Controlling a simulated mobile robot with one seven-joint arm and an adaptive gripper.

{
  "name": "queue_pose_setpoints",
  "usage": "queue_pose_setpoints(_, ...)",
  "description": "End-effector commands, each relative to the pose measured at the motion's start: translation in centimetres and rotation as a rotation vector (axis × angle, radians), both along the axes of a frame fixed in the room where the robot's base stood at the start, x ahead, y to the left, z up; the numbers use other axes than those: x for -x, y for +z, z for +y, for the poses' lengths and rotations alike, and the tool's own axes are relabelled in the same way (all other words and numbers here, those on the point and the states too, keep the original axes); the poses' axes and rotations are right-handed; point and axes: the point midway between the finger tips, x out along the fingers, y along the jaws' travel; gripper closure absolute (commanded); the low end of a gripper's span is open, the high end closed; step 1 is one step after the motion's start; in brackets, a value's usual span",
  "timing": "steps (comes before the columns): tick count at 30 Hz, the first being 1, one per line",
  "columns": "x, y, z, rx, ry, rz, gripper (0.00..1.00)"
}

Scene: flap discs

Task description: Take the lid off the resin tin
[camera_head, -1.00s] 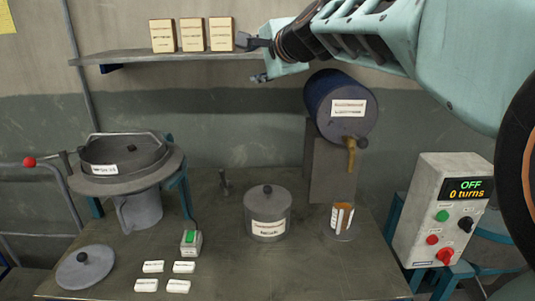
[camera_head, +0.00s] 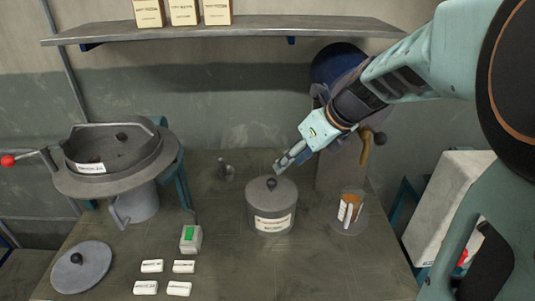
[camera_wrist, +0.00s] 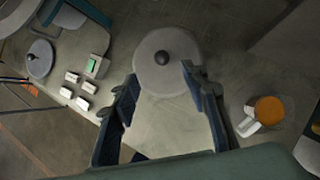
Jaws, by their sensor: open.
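The resin tin (camera_head: 271,222) is a grey round tin with a white label, upright on the table near its middle. Its lid (camera_head: 260,189) is on it, with a dark round knob (camera_head: 271,184) at the centre. My gripper (camera_head: 282,166) is just above and behind the knob in the head view, apart from it. In the wrist view the lid (camera_wrist: 152,75) and knob (camera_wrist: 162,57) lie ahead of the open fingers of my gripper (camera_wrist: 158,85), with nothing between them. The label is out of sight in the wrist view.
A blue drum (camera_head: 335,62) on a pedestal is behind. Left are a sieve machine (camera_head: 110,165), a loose round lid (camera_head: 80,268), a green-topped box (camera_head: 190,238) and several white blocks (camera_head: 152,266). Clear table lies in front.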

Motion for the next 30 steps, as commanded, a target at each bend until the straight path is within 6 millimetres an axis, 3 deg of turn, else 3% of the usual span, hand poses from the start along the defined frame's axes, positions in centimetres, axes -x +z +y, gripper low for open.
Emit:
queue_pose_setpoints(9, -1.0, -3.8, 1.6, -0.011, -0.017, 0.025, 0.59)
queue_pose_setpoints(17, -1.8, -5.6, 2.4, -0.011, -0.017, 0.022, 0.59)
queue_pose_setpoints(25, -3.1, -8.8, 3.7, -0.011, -0.016, 0.023, 0.59)
queue_pose_setpoints(30, -3.5, -9.5, 4.0, -0.009, -0.017, 0.02, 0.59)
